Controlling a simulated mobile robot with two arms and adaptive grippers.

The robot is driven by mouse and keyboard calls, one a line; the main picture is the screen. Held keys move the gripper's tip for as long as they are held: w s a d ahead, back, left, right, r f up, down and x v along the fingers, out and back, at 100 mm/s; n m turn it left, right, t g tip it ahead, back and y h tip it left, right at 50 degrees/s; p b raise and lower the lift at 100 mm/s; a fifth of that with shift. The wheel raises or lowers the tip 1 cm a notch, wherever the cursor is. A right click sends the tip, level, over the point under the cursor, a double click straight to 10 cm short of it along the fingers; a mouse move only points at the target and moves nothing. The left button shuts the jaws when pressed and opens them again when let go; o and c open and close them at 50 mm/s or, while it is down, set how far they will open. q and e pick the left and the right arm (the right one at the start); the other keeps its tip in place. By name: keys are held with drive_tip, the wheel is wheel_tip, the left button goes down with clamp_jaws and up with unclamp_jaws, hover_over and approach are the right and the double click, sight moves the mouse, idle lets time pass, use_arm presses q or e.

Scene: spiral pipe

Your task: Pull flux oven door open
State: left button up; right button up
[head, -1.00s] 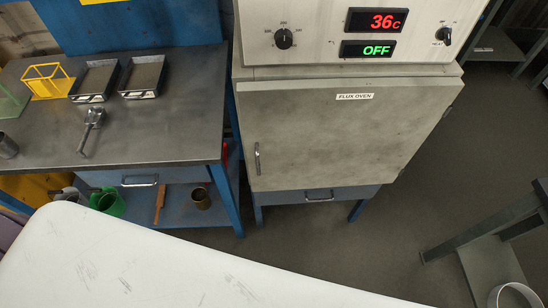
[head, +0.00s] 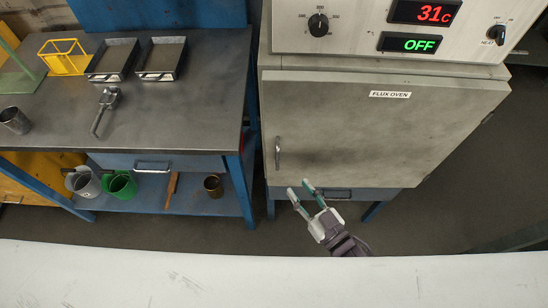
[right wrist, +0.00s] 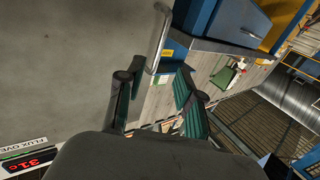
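The flux oven door (head: 375,135) is a grey panel labelled FLUX OVEN, and it is shut. Its upright metal handle (head: 277,153) is at the door's left edge. My right gripper (head: 299,187) is open and empty, below and slightly right of the handle in the head view, apart from it. In the right wrist view the handle (right wrist: 160,38) shows ahead of the gripper (right wrist: 153,79), its near end close to the gap between the spread fingers. The door (right wrist: 60,65) fills the left of that view. My left gripper is not in view.
The oven's control panel (head: 395,28) reads 31c and OFF. A metal workbench (head: 190,110) with trays, a yellow frame and a metal cup stands left of the oven. Buckets sit on its lower shelf. Grey floor is open right of the oven.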

sight(278, 162)
drive_tip(key=p+x, duration=0.1)
drive_tip(key=x, duration=1)
clamp_jaws()
